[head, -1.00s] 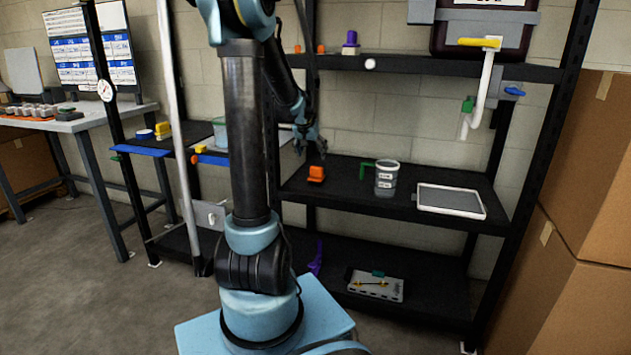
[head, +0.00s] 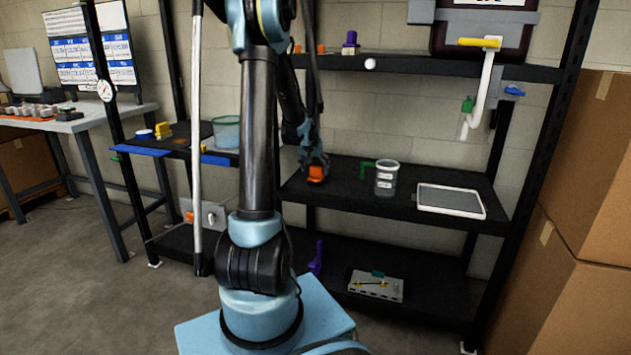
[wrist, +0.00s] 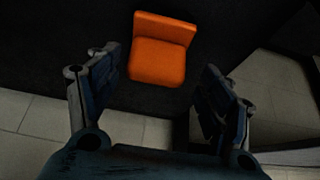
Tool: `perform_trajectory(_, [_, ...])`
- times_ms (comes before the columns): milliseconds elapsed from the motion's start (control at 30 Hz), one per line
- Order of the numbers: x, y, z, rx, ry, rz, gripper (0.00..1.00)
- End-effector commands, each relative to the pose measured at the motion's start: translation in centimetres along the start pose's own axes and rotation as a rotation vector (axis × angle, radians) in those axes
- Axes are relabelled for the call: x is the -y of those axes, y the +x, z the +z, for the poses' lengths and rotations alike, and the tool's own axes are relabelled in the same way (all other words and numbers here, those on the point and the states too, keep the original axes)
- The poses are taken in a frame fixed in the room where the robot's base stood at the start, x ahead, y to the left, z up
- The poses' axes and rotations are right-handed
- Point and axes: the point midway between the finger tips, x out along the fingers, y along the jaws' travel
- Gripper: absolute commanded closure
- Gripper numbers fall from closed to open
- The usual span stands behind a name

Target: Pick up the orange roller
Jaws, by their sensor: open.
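The orange roller (head: 316,173) sits on the middle black shelf, near its left end, in the head view. In the wrist view an orange block-like piece (wrist: 160,50) with a raised back edge lies on the dark shelf surface, just beyond the fingertips. My gripper (head: 314,163) is right at the roller in the head view and partly overlaps it there. In the wrist view my gripper (wrist: 160,90) is open, with one finger to each side and the orange piece ahead of the gap. Whether the fingers touch it cannot be told.
A light pole (head: 196,150) stands left of my arm. Cardboard boxes (head: 590,160) close off the right side.

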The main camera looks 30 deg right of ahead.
Motion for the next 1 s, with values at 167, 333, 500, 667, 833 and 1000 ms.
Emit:
perform_trajectory(167, [-0.4, 2.1, 0.1, 0.000, 0.001, 0.001, 0.27])
perform_trajectory(333, [-0.5, 3.8, 0.1, 0.000, 0.000, 0.000, 0.27])
perform_trajectory(500, [-0.5, 4.6, 0.1, 0.000, 0.000, 0.000, 0.27])
perform_trajectory(667, [-0.5, 4.7, 0.2, 0.000, 0.000, 0.000, 0.27])
perform_trajectory(833, [-0.5, 4.7, 0.2, 0.000, 0.000, 0.000, 0.43])
perform_trajectory(1000, [-0.5, 4.7, 0.2, 0.000, 0.000, 0.000, 0.81])
